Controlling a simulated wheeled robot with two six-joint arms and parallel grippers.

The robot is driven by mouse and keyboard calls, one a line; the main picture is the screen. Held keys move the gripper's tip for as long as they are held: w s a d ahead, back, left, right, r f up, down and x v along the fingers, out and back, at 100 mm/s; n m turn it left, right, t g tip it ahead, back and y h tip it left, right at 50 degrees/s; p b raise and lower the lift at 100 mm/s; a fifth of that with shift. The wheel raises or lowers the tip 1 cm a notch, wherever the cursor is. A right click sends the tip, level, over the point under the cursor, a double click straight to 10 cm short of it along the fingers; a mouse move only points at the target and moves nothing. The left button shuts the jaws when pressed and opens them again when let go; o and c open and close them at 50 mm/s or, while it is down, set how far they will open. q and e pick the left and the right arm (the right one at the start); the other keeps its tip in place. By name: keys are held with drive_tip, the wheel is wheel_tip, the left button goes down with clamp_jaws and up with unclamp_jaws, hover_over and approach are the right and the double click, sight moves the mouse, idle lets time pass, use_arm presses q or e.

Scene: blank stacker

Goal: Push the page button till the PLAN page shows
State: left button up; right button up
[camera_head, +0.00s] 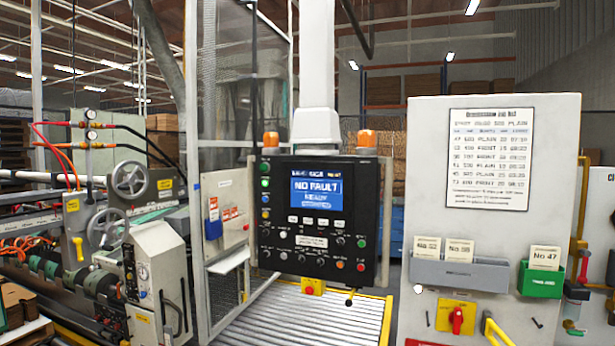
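A black control panel (286,231) hangs from a white column in the middle of the head view. Its blue screen (319,192) reads "NO FAULT" and "READY", with a small header line above. A row of small white buttons (314,220) sits just under the screen; their labels are too small to read, so I cannot tell which is the page button. Coloured buttons run down the panel's left edge, with knobs and more buttons along the bottom. Neither of my grippers is in view.
A white board (425,150) at the right carries a printed sheet (487,160), a grey card holder (458,274) and a green one (540,281). A roller conveyor (300,318) lies below the panel. Machinery with handwheels (129,180) stands at the left.

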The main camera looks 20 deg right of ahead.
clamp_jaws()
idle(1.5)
